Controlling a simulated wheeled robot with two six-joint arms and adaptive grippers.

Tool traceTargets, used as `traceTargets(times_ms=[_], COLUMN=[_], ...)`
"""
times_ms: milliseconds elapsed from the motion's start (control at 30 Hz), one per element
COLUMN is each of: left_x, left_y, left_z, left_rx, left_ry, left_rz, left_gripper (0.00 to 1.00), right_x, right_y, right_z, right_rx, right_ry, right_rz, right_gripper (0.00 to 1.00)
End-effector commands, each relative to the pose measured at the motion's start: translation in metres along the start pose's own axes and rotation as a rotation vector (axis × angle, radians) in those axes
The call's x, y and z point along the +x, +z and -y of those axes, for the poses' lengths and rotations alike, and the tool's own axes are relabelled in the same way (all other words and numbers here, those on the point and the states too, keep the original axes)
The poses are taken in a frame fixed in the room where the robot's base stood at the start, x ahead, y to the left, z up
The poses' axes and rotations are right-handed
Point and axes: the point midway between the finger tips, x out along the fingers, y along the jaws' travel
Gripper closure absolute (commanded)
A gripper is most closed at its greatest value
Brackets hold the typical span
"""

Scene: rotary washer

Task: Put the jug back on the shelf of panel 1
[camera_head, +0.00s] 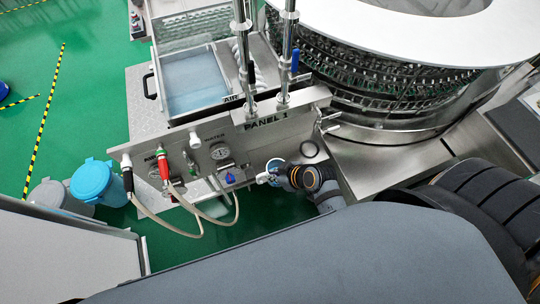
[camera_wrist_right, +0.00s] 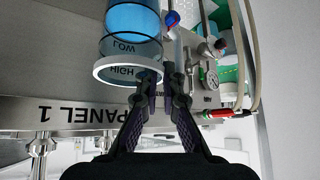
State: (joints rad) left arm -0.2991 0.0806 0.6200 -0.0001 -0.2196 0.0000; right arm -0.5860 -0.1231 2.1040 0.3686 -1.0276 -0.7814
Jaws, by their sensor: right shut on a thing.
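The jug (camera_wrist_right: 130,45) is a clear cylinder with blue liquid, a white rim and LOW and HIGH marks. It appears upside down in the wrist view. In the head view its round top (camera_head: 275,164) shows just in front of panel 1 (camera_head: 250,135). My right gripper (camera_wrist_right: 171,78) is shut on the jug at its side, by the handle, which the fingers partly hide. In the head view the right gripper (camera_head: 276,178) is small and partly covered by its wrist. My left gripper is not in view.
Panel 1 carries gauges (camera_head: 220,151), valves and hanging hoses (camera_head: 208,208). The metal rotary washer (camera_head: 380,90) stands behind to the right. A blue-lidded bin (camera_head: 93,182) and a grey bin (camera_head: 50,195) stand at the left. Green floor is open at left.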

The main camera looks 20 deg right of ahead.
Motion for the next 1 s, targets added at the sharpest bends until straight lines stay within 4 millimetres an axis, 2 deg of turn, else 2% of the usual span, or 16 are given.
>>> traceTargets(times_ms=[67,167,400,500,600,700,900,1000], left_x=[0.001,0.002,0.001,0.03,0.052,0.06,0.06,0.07], left_y=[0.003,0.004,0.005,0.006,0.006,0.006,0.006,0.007], left_z=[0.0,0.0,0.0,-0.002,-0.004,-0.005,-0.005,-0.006], left_rx=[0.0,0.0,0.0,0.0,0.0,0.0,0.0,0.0], left_ry=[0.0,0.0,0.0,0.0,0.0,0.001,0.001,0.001], left_rz=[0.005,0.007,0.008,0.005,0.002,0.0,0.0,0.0], left_gripper=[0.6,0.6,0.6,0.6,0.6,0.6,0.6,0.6], right_x=[0.004,0.016,0.065,0.099,0.115,0.121,0.121,0.129], right_y=[-0.001,-0.006,-0.023,-0.012,-0.009,-0.01,-0.012,-0.009], right_z=[-0.003,-0.018,-0.073,-0.089,-0.099,-0.104,-0.106,-0.11], right_rx=[-0.002,-0.006,-0.002,0.0,-0.001,-0.001,0.0,0.0], right_ry=[0.001,0.002,0.002,0.001,0.002,0.001,-0.001,0.0], right_rz=[-0.001,-0.002,0.0,-0.002,-0.003,-0.002,-0.001,-0.001], right_gripper=[1.0,1.0,1.0,1.0,1.0,1.0,1.0,1.0])
